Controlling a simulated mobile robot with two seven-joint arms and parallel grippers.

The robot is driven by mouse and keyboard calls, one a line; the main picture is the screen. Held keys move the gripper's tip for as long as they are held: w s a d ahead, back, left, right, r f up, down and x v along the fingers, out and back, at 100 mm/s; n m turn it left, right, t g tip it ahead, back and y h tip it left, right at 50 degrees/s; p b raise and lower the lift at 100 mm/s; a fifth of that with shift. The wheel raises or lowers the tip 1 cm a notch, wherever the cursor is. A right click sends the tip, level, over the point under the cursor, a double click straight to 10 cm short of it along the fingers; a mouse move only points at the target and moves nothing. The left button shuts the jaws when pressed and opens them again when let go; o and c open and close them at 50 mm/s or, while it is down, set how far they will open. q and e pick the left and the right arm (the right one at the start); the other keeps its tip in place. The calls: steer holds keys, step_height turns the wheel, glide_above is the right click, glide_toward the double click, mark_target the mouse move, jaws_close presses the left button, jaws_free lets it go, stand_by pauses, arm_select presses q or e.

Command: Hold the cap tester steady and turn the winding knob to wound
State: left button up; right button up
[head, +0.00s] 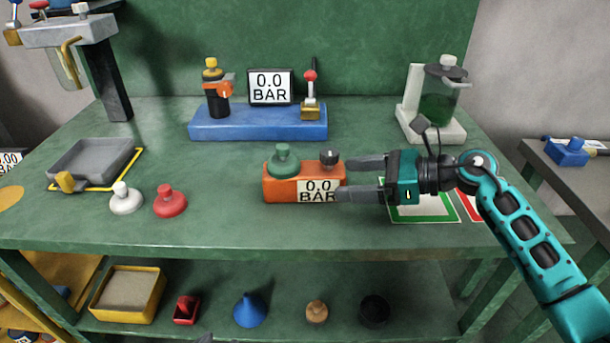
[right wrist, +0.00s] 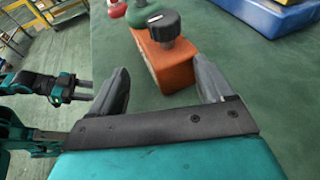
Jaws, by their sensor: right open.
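The cap tester (head: 280,194) is an orange block on the green bench with a 0.0 BAR display on its front. A green cap (head: 283,160) sits on its left part and the black winding knob (head: 329,157) on its right end. The knob, with a white mark on top, also shows in the right wrist view (right wrist: 164,26). My right gripper (head: 343,177) is open at the tester's right end, its fingers on either side of that end; I cannot tell whether they touch it. My left gripper (right wrist: 84,90) shows small in the right wrist view, away from the tester.
A blue base (head: 258,123) with a bottle, display and lever stands behind. A white cap (head: 125,198), a red cap (head: 169,201) and a grey tray (head: 92,160) lie left. A jar stand (head: 432,110) is back right. A green-bordered mat (head: 425,210) lies under my right arm.

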mark_target(319, 182)
steer(key=b+x, duration=0.2)
steer(key=x, duration=0.5)
steer(key=shift+f, duration=0.25)
steer(key=shift+w+a, duration=0.1)
steer(key=shift+a, duration=0.45)
arm_select(q)
steer(key=shift+w+d+f, duration=0.3)
steer(key=shift+w+d, duration=0.05)
steer(key=shift+d, duration=0.15)
arm_select(e)
steer(key=c, duration=1)
jaws_close()
arm_select(q)
steer(key=shift+s+a+f, duration=0.1)
steer(key=shift+s+f, duration=0.2)
steer(key=shift+f, duration=0.05)
steer(key=shift+r, duration=0.1)
